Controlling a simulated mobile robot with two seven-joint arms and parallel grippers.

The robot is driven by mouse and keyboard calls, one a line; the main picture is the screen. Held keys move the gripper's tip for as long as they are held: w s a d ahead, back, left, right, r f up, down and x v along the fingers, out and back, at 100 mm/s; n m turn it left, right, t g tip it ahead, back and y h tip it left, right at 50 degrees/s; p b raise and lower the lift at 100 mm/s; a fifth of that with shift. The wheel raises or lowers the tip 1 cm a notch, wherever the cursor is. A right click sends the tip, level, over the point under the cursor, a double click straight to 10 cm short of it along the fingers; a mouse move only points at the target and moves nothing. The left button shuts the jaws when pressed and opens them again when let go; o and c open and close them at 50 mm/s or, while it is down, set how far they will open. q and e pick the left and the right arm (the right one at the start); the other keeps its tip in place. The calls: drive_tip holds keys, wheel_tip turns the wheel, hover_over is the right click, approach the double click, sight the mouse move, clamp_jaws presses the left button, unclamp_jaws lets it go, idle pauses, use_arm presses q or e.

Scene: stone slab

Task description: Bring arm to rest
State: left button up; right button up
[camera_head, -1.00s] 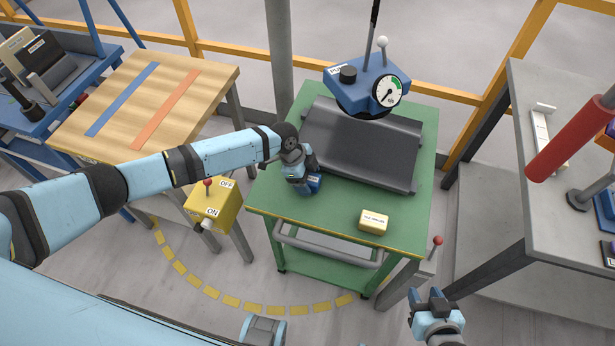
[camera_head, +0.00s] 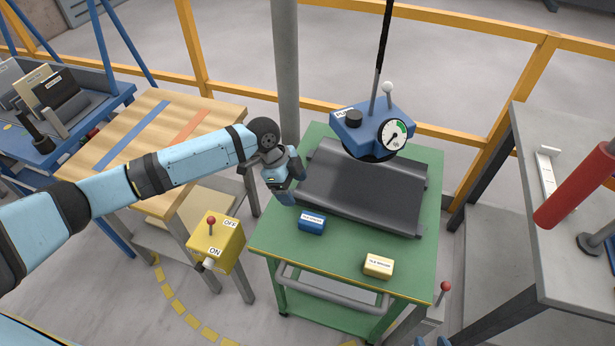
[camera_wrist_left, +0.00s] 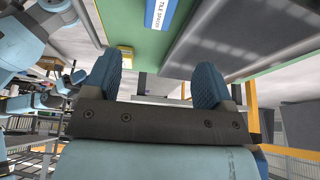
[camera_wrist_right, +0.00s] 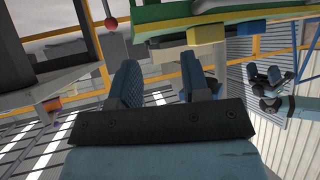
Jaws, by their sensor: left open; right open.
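My left arm reaches in from the left in the head view. Its gripper (camera_head: 290,186) is over the left edge of the green cart (camera_head: 346,232), open and empty. In the left wrist view its two blue fingers (camera_wrist_left: 160,88) are spread with nothing between them. A blue labelled block (camera_head: 312,222) lies on the cart just in front of the left gripper, apart from it. It also shows at the top of the left wrist view (camera_wrist_left: 160,14). My right gripper shows in the right wrist view (camera_wrist_right: 162,88), open and empty; only a sliver is at the bottom of the head view.
A yellow labelled block (camera_head: 378,267) lies on the cart's front right. A dark curved tray (camera_head: 364,190) and a blue pump with gauge (camera_head: 372,128) are behind. A yellow switch box (camera_head: 214,246) stands left, a wooden table (camera_head: 148,130) beyond. A grey table (camera_head: 560,240) is right.

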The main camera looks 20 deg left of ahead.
use_arm(q)
drive_tip(key=s+d+f+n+t+h+p, duration=0.35)
drive_tip(key=s+d+n+t, duration=0.3)
drive_tip(key=s+d, duration=0.35)
drive_tip(key=s+a+n+t+y+p, duration=0.3)
drive_tip(key=s+a+n, duration=0.6)
drive_tip(key=s, duration=0.5)
drive_tip(key=shift+s+a+f+t+y+p, duration=0.2)
drive_tip(key=shift+s+a+t+y+p, duration=0.15)
drive_tip(key=shift+a+t+y, duration=0.5)
